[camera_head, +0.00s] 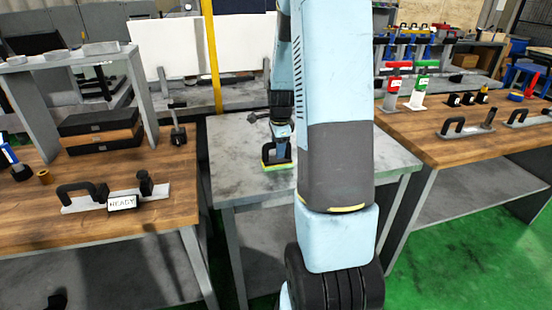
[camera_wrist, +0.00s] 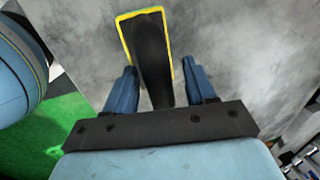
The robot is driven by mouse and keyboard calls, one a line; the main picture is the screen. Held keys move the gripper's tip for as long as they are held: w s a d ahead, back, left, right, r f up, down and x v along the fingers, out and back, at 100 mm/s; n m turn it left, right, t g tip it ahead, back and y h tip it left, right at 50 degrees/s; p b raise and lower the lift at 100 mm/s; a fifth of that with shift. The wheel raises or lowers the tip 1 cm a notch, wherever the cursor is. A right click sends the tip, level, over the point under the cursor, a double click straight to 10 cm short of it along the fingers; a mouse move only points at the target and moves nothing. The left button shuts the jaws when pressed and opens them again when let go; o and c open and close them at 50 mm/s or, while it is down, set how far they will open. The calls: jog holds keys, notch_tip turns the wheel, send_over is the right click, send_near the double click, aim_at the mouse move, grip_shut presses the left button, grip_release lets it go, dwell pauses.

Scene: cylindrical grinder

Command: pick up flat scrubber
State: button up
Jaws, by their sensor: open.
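The flat scrubber (camera_head: 277,164) lies on the grey table in the head view, with a dark handle on top and a yellow-green edge at its base. In the wrist view the scrubber (camera_wrist: 148,35) shows as a dark handle inside a yellow outline. My gripper (camera_head: 279,144) is just above it in the head view. In the wrist view my gripper (camera_wrist: 160,75) has its two blue fingers apart, one on each side of the handle's near part. I cannot tell whether a finger touches it. My arm hides part of the table.
The grey table (camera_head: 232,187) is otherwise mostly bare. A wooden bench (camera_head: 150,225) at left holds black cases (camera_head: 100,122) and a handled fixture with a "READY" sign (camera_head: 122,203). The right wooden bench (camera_head: 440,155) carries red and green devices (camera_head: 420,85). A yellow post (camera_head: 212,55) stands behind.

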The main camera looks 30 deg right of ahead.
jog(key=c, duration=1)
grip_shut()
jog(key=shift+r, duration=0.15)
jog(key=shift+r, duration=0.3)
notch_tip(320, 180, up, 3)
jog(key=shift+f, duration=0.2)
jog(key=s+r, duration=0.9)
jog(key=s, duration=0.5)
jog(key=shift+r, duration=0.25)
